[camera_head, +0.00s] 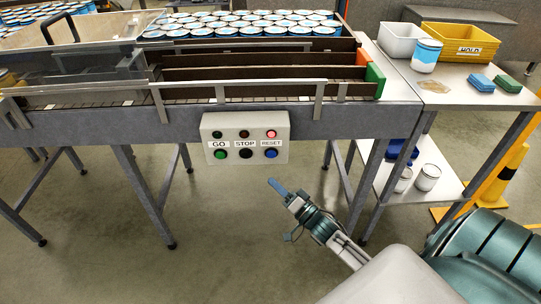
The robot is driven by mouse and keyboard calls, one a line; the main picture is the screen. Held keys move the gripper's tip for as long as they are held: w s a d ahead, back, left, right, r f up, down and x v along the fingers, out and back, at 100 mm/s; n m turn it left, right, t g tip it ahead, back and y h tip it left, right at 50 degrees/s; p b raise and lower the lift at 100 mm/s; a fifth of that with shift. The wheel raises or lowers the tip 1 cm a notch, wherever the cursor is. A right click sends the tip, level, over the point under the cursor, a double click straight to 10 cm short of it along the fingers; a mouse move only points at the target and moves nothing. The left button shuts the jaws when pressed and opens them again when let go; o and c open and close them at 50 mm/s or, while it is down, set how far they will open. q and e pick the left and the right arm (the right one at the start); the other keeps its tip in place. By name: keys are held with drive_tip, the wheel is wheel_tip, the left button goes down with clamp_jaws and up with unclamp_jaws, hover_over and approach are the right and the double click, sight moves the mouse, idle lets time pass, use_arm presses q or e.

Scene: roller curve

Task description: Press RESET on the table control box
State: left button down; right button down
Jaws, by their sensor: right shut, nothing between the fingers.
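The light grey control box (246,137) is fixed to the front of the conveyor table. It has labels GO, STOP and RESET. The blue RESET button (271,154) is at the lower right, under its label, with a lit red lamp (271,134) above it. The green GO button (221,154) and the dark STOP button (246,154) are to its left. My right gripper (278,187) is shut and empty. Its blue tip is below the RESET button in the picture and appears apart from it. My left gripper is not in view.
The conveyor (230,92) with side rails runs above the box, with several blue-and-white cans (240,22) behind it. A side table (448,97) at right holds a can, a white bin (398,40), a yellow HOLD bin (460,41) and sponges. Floor below the box is clear.

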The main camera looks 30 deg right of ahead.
drive_tip(key=b, duration=0.3)
approach(268, 154)
drive_tip(key=w+a, duration=0.3)
drive_tip(key=w, duration=0.1)
drive_tip(key=shift+w+d+r, duration=0.3)
drive_tip(key=shift+w+r, duration=0.1)
drive_tip(key=shift+r, duration=0.2)
idle(1.3)
drive_tip(key=shift+w+d, duration=0.2)
drive_tip(key=shift+w, duration=0.15)
drive_tip(key=shift+w+d, duration=0.25)
drive_tip(key=shift+w, duration=0.1)
idle(0.8)
drive_tip(key=shift+s+a, duration=0.1)
drive_tip(key=shift+s+a+p, duration=0.4)
drive_tip(key=shift+s, duration=0.25)
